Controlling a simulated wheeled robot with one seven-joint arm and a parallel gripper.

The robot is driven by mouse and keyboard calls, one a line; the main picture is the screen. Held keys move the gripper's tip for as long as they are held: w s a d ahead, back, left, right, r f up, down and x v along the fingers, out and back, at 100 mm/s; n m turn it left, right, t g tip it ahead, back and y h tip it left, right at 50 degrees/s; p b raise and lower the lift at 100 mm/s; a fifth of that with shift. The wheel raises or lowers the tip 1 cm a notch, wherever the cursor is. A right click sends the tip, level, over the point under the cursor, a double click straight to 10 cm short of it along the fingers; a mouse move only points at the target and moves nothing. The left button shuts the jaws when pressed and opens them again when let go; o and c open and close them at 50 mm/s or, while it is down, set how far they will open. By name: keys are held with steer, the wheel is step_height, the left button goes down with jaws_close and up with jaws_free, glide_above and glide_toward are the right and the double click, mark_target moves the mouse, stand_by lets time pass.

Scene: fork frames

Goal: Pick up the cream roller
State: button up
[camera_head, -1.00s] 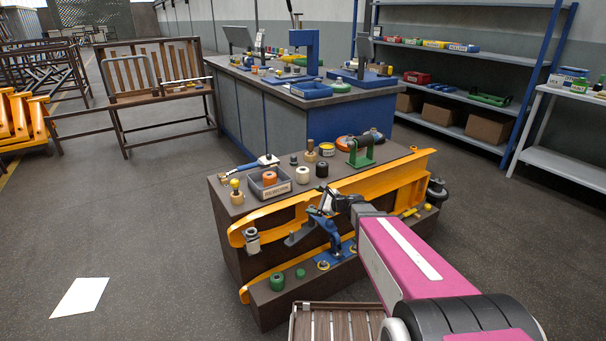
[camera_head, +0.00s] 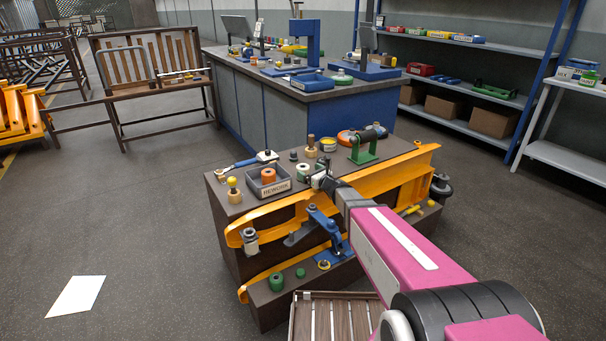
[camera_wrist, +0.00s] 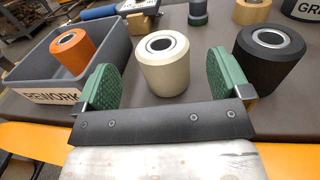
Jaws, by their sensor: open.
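The cream roller (camera_wrist: 161,75) stands upright on the dark bench top, its dark bore facing up in the wrist view. My gripper (camera_wrist: 166,64) is open, with a green ridged pad on each side of the roller. Bench shows between the roller and each pad, so neither touches it; the gap on the right looks wider. How deep the roller sits between the pads is hard to tell. In the head view my gripper (camera_head: 318,179) is low over the bench's front edge and partly covers the roller.
A grey REWORK bin (camera_wrist: 50,84) holding an orange roller (camera_wrist: 73,47) is close to the left pad. A black roller (camera_wrist: 268,61) stands just beyond the right pad. A wooden-coloured piece (camera_wrist: 138,24) and other parts stand behind. An orange beam (camera_head: 375,184) runs along the bench front.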

mark_target(305, 168)
steer(key=x, duration=0.5)
steer(key=shift+w, duration=0.2)
steer(key=shift+s, duration=0.1)
steer(key=c, duration=1.2)
